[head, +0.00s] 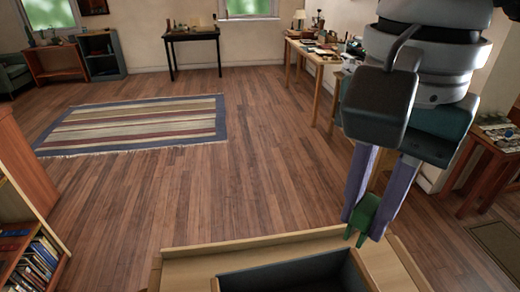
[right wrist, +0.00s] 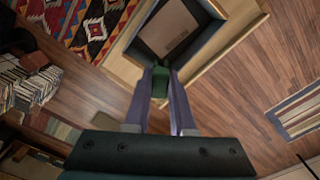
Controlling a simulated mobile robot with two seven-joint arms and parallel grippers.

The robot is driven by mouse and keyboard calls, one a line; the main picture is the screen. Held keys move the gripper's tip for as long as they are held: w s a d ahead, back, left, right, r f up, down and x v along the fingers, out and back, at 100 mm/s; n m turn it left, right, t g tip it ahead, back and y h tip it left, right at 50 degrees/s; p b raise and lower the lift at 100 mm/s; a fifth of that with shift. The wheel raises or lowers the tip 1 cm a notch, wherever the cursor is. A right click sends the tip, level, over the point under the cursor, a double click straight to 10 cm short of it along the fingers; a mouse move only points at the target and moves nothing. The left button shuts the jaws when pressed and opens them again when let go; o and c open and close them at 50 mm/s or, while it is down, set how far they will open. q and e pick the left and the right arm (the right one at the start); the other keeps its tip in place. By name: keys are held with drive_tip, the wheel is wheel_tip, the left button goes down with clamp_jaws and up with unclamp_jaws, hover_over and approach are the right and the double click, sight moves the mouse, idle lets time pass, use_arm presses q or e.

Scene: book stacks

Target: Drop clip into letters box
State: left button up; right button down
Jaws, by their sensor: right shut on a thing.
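The green clip (head: 367,210) is between the two purple fingers of my right gripper (head: 364,222), which is shut on it. The clip hangs above the right edge of a wooden surface, to the right of a dark-lined box (head: 290,277). In the right wrist view the clip (right wrist: 160,82) sits between the fingertips, just in front of the open box (right wrist: 190,62) as seen there. A tan patch shows on the box floor. I cannot read any label on the box. My left gripper is not in view.
The box stands on a light wooden top (head: 200,265) at the bottom of the head view. A bookshelf (head: 30,250) is at the left. A striped rug (head: 140,125) lies on open wooden floor. Tables (head: 190,36) with small items stand along the walls.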

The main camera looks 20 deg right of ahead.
drive_tip(key=w+f+m+b, duration=0.3)
drive_tip(key=f+m+b, duration=0.8)
drive_tip(key=f+b, duration=1.2)
drive_tip(key=shift+w+d+f+b, duration=0.2)
drive_tip(key=shift+d+f+b, duration=0.1)
drive_tip(key=shift+d+f, duration=0.15)
drive_tip(key=c, duration=0.7)
unclamp_jaws()
wheel_tip(320, 180, up, 10)
drive_tip(key=shift+f+p, duration=0.1)
drive_tip(key=shift+p, duration=0.4)
